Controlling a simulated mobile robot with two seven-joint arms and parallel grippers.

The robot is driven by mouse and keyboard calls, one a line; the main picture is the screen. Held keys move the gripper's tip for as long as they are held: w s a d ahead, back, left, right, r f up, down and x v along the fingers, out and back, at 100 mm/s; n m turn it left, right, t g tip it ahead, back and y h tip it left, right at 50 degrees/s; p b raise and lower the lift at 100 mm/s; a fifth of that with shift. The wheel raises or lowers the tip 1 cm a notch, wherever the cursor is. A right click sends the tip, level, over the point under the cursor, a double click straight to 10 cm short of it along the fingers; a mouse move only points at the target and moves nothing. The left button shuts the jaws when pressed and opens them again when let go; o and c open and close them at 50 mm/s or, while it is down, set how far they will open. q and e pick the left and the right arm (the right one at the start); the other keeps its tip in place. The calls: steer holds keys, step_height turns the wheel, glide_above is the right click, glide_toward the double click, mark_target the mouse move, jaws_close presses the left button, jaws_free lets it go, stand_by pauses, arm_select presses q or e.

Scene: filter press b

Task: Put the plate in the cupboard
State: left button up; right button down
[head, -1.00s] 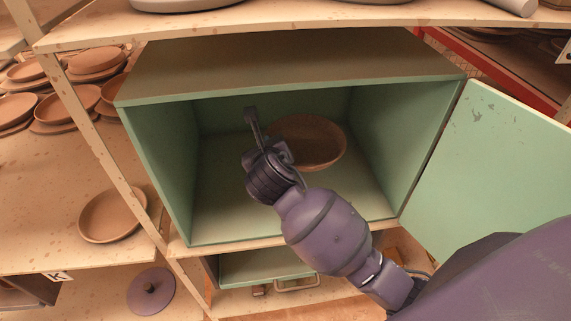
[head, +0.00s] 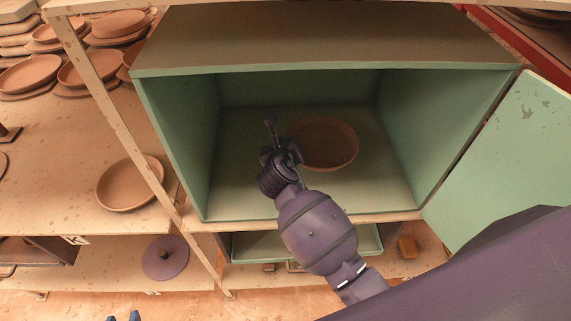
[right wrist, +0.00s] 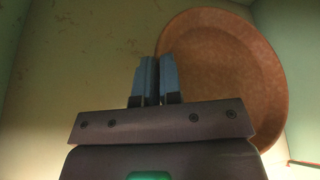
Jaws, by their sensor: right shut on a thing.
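The plate (head: 326,143) is a round brown clay dish inside the green cupboard (head: 210,150). It is at or just above the cupboard floor; I cannot tell if it rests there. My right arm reaches in from the front. In the right wrist view my right gripper (right wrist: 155,78) has its blue fingers close together at the left rim of the plate (right wrist: 225,75), shut on it. In the head view its fingertips are mostly hidden by the wrist. My left gripper (head: 122,317) shows only two blue fingertips, apart, at the bottom edge, with nothing seen between them.
The cupboard door (head: 510,165) stands open on the right. A wooden post (head: 120,125) runs beside the cupboard on the left. Another clay plate (head: 130,184) lies on the left shelf, with stacked plates behind. A purple lid (head: 165,257) lies lower down. The cupboard's left floor is clear.

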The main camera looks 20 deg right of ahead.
step_height(320, 180, down, 8)
steer(key=shift+b, duration=0.85)
steer(key=c, duration=1.3)
jaws_free()
steer(key=p+v, duration=0.1)
steer(key=v, duration=1.1)
